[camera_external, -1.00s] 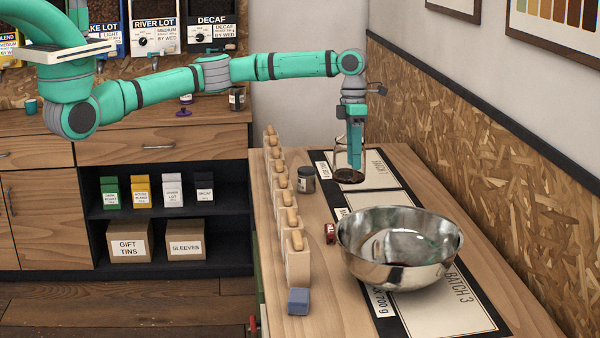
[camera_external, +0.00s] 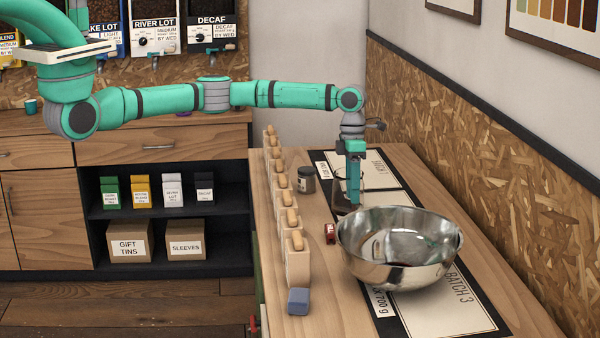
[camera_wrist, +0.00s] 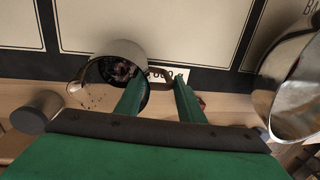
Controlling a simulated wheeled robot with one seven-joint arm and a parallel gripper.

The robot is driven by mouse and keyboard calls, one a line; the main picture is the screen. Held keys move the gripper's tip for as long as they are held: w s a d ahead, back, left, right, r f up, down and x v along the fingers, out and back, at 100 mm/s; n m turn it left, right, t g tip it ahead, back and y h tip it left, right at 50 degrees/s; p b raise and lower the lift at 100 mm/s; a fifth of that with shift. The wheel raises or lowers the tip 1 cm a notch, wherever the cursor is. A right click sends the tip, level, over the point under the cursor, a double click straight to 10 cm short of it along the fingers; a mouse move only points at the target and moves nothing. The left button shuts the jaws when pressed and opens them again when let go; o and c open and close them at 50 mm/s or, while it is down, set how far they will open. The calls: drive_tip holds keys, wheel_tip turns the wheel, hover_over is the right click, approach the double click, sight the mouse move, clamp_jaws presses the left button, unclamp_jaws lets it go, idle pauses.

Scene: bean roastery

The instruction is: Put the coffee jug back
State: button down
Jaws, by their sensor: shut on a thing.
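The coffee jug (camera_external: 380,177) is clear glass with dark contents low inside. In the external view it stands out on both sides of my gripper (camera_external: 353,194), just beyond the steel bowl, over the middle of the batch mat (camera_external: 402,203). My gripper points down and is shut on the jug, apparently at its brown handle, which shows between the fingers in the wrist view (camera_wrist: 160,84). The wrist view looks into the jug (camera_wrist: 125,50) and shows dark matter inside. I cannot tell whether its base touches the mat. My fingers hide part of the jug.
A large steel bowl (camera_external: 395,262) stands close on the near side. A small dark jar (camera_external: 306,180) and a red object (camera_external: 330,233) are left of the mat. A row of wooden blocks (camera_external: 297,262) lines the counter's left edge, with a blue block (camera_external: 298,300) in front.

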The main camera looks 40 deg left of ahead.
drive_tip(key=c, duration=1.2)
unclamp_jaws()
drive_tip(key=shift+f, duration=0.1)
drive_tip(key=r, duration=0.4)
drive_tip(key=a+r, duration=0.1)
drive_tip(key=r, duration=0.3)
drive_tip(key=w+r, duration=0.1)
drive_tip(key=r, duration=0.3)
drive_tip(key=shift+w+a+r, duration=0.1)
drive_tip(key=shift+a, duration=0.1)
